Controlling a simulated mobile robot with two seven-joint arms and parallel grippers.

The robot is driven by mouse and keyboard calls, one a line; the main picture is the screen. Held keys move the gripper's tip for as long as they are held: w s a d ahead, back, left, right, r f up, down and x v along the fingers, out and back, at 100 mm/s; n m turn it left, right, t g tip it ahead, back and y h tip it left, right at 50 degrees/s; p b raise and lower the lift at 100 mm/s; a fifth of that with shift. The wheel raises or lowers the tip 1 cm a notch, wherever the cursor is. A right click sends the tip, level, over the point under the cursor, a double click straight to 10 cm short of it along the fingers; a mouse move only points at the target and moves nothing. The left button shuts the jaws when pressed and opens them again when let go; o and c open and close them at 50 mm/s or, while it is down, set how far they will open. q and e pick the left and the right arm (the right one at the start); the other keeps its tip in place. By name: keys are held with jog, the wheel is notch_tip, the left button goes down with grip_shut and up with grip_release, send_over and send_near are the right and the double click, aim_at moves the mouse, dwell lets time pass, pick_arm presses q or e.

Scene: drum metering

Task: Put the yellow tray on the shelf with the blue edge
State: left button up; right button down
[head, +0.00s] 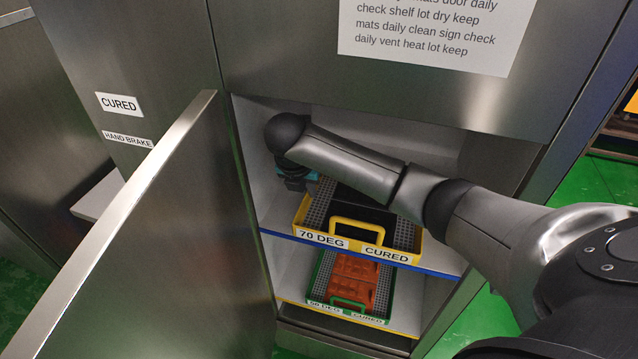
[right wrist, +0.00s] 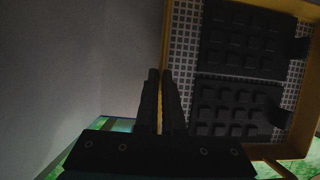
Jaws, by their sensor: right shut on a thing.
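The yellow tray (head: 412,257) is inside the open cabinet, at the shelf with the blue edge (head: 276,235). Its front carries a yellow handle and the labels "70 DEG" and "CURED". It looks level; whether its base rests fully on the shelf is hard to tell. In the right wrist view the tray (right wrist: 205,81) shows a grey grid floor with black blocks. My right gripper (right wrist: 161,76) is shut on the tray's left side wall, a yellow strip showing between its fingers. In the head view my right arm covers part of the tray. My left gripper is not in view.
A green tray (head: 346,315) with orange-red blocks stands on the lower shelf with the yellow edge (head: 292,299). The open cabinet door (head: 150,240) stands at the left. The cabinet's side wall (right wrist: 60,65) is close to my right gripper.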

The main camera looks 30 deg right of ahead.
jog(key=w+d, duration=0.3)
jog(key=d, duration=0.1)
jog(key=shift+w+d+b, duration=0.25)
jog(key=shift+w+b, duration=0.1)
jog(key=shift+w+d+f, duration=0.1)
jog(key=shift+w+d, duration=0.05)
jog(key=shift+d, duration=0.05)
jog(key=shift+f+b, duration=0.35)
jog(key=shift+f, duration=1.25)
jog(key=c, duration=1)
grip_release()
jog(key=shift+c, duration=0.2)
jog(key=shift+a, duration=0.1)
jog(key=p+v, duration=0.1)
jog(key=v, duration=0.4)
jog(key=shift+r+p, duration=0.3)
jog(key=s+a, duration=0.7)
jog(key=a, duration=0.2)
jog(key=shift+s+a+f+p, duration=0.2)
jog(key=shift+s+f+p, duration=0.15)
jog(key=shift+p, duration=0.1)
